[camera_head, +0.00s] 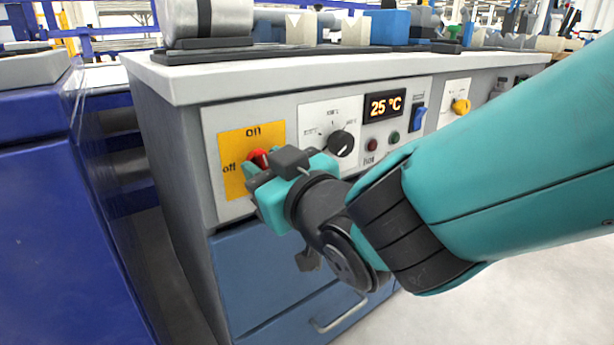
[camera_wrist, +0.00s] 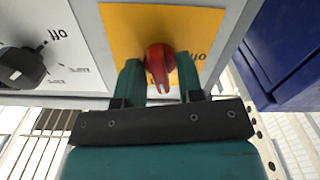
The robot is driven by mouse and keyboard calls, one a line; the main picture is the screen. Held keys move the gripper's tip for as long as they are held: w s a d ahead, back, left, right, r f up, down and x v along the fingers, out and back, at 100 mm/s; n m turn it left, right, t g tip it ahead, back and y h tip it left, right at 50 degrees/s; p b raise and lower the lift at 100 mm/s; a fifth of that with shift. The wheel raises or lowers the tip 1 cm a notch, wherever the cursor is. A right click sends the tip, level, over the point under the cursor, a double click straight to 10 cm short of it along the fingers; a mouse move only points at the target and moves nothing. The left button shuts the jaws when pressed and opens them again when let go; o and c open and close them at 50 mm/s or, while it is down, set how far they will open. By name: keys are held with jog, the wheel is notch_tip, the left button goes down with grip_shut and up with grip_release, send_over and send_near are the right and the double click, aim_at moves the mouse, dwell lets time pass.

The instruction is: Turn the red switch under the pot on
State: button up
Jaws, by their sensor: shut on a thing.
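The red switch (camera_head: 258,156) is a knob on a yellow plate (camera_head: 236,186) marked "on" at the top and "off" at the left. It sits on the front panel, below the silver pot (camera_head: 207,18) on the counter. My gripper (camera_head: 256,171) is at the knob, with its teal fingers closed around it. In the wrist view the red switch (camera_wrist: 159,66) shows between the two fingers of my gripper (camera_wrist: 159,78), with the yellow plate behind. My gripper hides part of the knob in the head view, so its exact angle is hard to tell.
A black dial (camera_head: 341,143) is just right of the yellow plate. Further right are a "25 °C" display (camera_head: 385,106), a blue rocker switch (camera_head: 417,118) and a yellow knob (camera_head: 461,106). Blue drawers (camera_head: 262,275) are below. A blue cabinet (camera_head: 65,215) stands at the left.

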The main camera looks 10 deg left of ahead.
jog(key=shift+f+m+b, duration=0.15)
jog(key=shift+m+b, duration=0.6)
jog(key=shift+m, duration=0.55)
jog(key=o, duration=0.5)
jog(key=shift+o, duration=0.2)
jog(key=b+v, duration=0.7)
jog(key=v, duration=1)
jog(key=shift+s, duration=0.2)
jog(key=shift+d, duration=0.15)
